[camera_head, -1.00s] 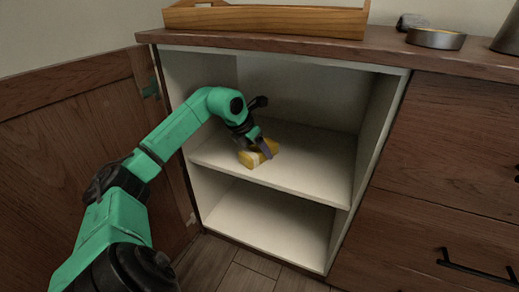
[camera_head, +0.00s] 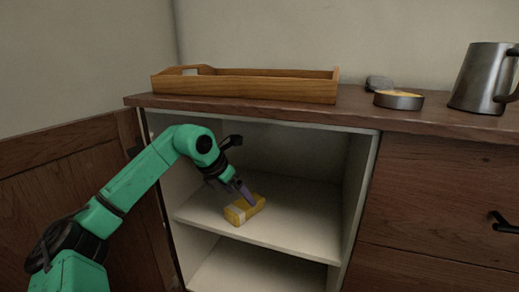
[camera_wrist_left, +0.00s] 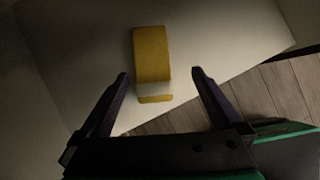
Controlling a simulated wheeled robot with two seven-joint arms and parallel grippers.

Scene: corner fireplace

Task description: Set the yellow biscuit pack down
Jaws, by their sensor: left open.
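The yellow biscuit pack (camera_head: 240,212) with a pale band lies on the middle shelf (camera_head: 300,227) of the open cabinet, near its front edge. In the left wrist view the pack (camera_wrist_left: 151,55) sits beyond and between the two spread fingers, with space on both sides. My left gripper (camera_head: 247,192) is open, just above and behind the pack in the head view; its fingertips (camera_wrist_left: 160,75) show apart in the wrist view. One finger partly overlaps the pack in the head view. My right gripper is not in view.
A wooden tray (camera_head: 250,90), a round tin (camera_head: 398,100), a grey stone (camera_head: 379,83) and a metal jug (camera_head: 483,78) stand on the cabinet top (camera_head: 350,112). Drawers are at the right. The cabinet's side walls and top close in around my arm; the shelf right of the pack is clear.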

